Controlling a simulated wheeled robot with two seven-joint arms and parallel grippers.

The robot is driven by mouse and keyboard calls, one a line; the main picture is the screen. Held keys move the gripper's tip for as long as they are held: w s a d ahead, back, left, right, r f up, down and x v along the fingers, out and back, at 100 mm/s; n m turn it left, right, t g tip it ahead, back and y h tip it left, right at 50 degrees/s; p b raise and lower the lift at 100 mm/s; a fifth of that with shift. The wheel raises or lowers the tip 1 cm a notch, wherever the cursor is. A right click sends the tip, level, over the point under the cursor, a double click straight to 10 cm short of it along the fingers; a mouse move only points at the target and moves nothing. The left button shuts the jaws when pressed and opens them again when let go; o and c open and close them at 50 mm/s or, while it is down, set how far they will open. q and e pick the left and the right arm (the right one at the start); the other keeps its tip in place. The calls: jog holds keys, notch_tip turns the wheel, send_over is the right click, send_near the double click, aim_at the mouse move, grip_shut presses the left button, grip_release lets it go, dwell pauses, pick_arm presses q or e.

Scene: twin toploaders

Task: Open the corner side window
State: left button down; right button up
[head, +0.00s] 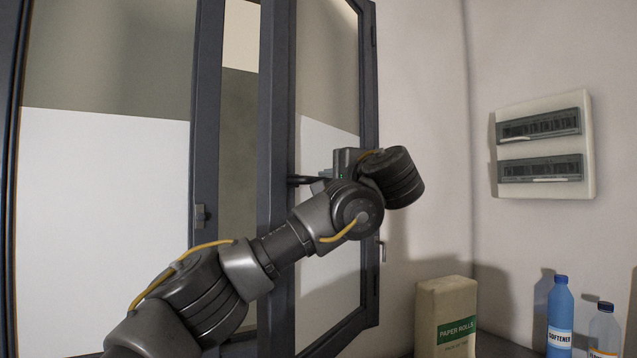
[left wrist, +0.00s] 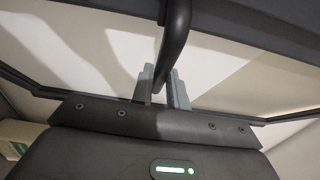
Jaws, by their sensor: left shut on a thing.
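The corner side window (head: 279,120) is a dark-framed glazed sash, with hinges on its right edge by the corner wall. It stands ajar, and a gap shows between its left edge and the fixed frame. My left gripper (head: 318,182) is at the sash's handle (head: 300,180), mostly hidden behind my wrist in the head view. In the left wrist view, my left gripper's grey fingers (left wrist: 163,88) are closed around the dark curved handle bar (left wrist: 177,40). My right gripper is in neither view.
Another window pane (head: 100,210) with a small latch (head: 200,216) is at left. At right, a paper rolls pack (head: 445,315), a blue softener bottle (head: 560,315) and a clear bottle (head: 605,330) stand low by the wall. A breaker panel (head: 543,145) is above.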

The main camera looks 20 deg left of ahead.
pick_arm(q)
jog(key=shift+s+d+n, duration=0.1)
jog(key=shift+s+n, duration=0.1)
jog(key=shift+n, duration=0.1)
jog(key=shift+d, duration=0.4)
jog(key=shift+s+d+r, duration=0.1)
jog(key=shift+d, duration=0.75)
jog(key=shift+d+p, duration=0.15)
jog(key=shift+p, duration=0.15)
jog(key=shift+d, duration=1.25)
jog(key=c, duration=1.1)
grip_release()
jog(key=shift+a, duration=0.2)
jog(key=o, duration=0.5)
jog(key=shift+d, duration=0.1)
